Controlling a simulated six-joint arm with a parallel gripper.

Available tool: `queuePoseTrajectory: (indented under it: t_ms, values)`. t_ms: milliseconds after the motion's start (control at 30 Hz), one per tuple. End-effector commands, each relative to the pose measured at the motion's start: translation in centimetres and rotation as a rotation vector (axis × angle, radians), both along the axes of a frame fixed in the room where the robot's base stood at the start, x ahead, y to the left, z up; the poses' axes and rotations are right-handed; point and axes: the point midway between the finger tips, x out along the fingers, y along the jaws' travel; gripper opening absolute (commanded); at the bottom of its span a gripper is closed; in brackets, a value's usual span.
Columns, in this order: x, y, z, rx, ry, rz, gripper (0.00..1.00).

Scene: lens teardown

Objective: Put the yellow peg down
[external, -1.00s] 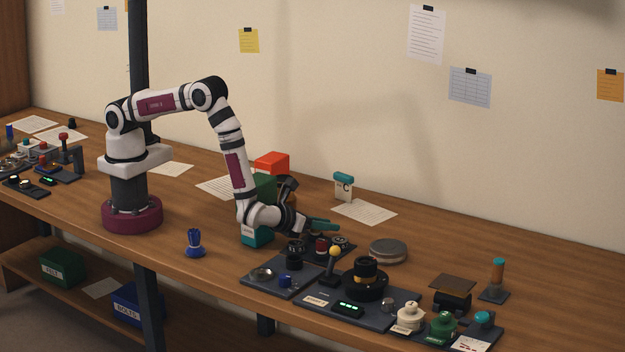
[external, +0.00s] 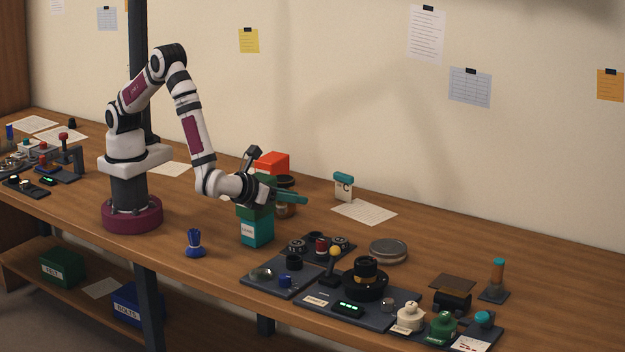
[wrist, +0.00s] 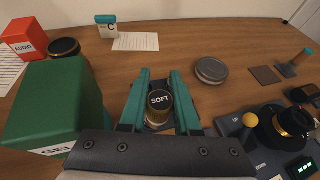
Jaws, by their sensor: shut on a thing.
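In the wrist view my gripper (wrist: 159,96) is shut, its two teal fingers on either side of a short cylinder. This peg (wrist: 158,112) has a dark top lettered SOFT and a dull yellow side. In the external view my gripper (external: 291,198) is raised above the bench, just right of the stacked green and teal boxes. The peg cannot be made out clearly there. The dark tray with lens parts (external: 262,285) lies below and in front of my gripper.
The green box (wrist: 55,105) stands close to the left of my gripper. A black-lidded jar (wrist: 64,47) and a red AUDIO box (wrist: 22,40) are behind it. A grey round lid (wrist: 211,70) lies to the right. A yellow-knobbed lever (external: 334,253) stands upright. Bare wood lies beyond my fingers.

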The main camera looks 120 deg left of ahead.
Motion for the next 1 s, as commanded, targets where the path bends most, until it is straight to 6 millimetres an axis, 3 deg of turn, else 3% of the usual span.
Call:
queuePoseTrajectory:
  t_ms: [133,367,667,1000]
  values:
    - [0.0,-0.1,1.0,0.000,-0.003,0.000,0.00]
    - [0.0,0.0,5.4,-0.002,-0.006,0.001,0.00]
    - [-1.3,6.9,5.1,0.005,-0.005,0.199,0.00]
    - [-6.4,18.6,5.1,0.006,-0.005,0.559,0.00]
